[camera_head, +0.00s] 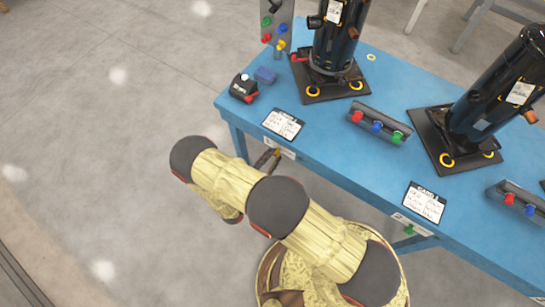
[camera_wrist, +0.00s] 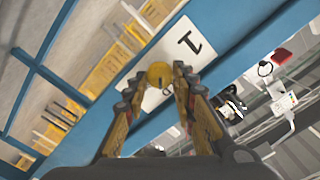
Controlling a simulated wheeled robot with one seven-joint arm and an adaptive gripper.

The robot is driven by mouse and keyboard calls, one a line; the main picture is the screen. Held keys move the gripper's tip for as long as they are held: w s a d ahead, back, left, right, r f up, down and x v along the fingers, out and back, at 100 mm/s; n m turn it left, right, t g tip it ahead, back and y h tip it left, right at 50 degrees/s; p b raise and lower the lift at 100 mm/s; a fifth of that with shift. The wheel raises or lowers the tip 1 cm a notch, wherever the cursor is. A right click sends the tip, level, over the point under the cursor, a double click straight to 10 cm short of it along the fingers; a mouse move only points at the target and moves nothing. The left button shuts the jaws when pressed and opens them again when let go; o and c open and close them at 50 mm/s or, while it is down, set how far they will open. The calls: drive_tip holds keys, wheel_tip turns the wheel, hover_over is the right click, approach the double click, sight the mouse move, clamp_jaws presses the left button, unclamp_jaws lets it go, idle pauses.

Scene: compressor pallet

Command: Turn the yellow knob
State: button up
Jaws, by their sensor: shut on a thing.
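The yellow knob (camera_wrist: 158,74) is a small round ball on the table's front edge, in front of a white label (camera_wrist: 180,47) marked "1". My gripper (camera_wrist: 155,86) has its fingertips on both sides of the knob and is shut on it. In the head view my gripper (camera_head: 268,158) is at the front edge of the blue table (camera_head: 330,140), beside the white label plate. The knob itself is hidden there by the gripper and arm.
Black cylinders (camera_head: 336,35) stand on the table, with a button box (camera_head: 379,125) of red, blue and green knobs and white cards (camera_head: 283,124). A green knob (camera_head: 409,229) is on the front edge farther right. The grey floor (camera_head: 90,130) at left is clear.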

drive_tip(key=m, duration=0.9)
drive_tip(key=shift+f, duration=0.15)
drive_tip(key=shift+m, duration=0.3)
idle(0.3)
drive_tip(key=o, duration=1)
drive_tip(key=shift+o, duration=0.8)
drive_tip(key=shift+s, duration=0.1)
drive_tip(key=v, duration=1.2)
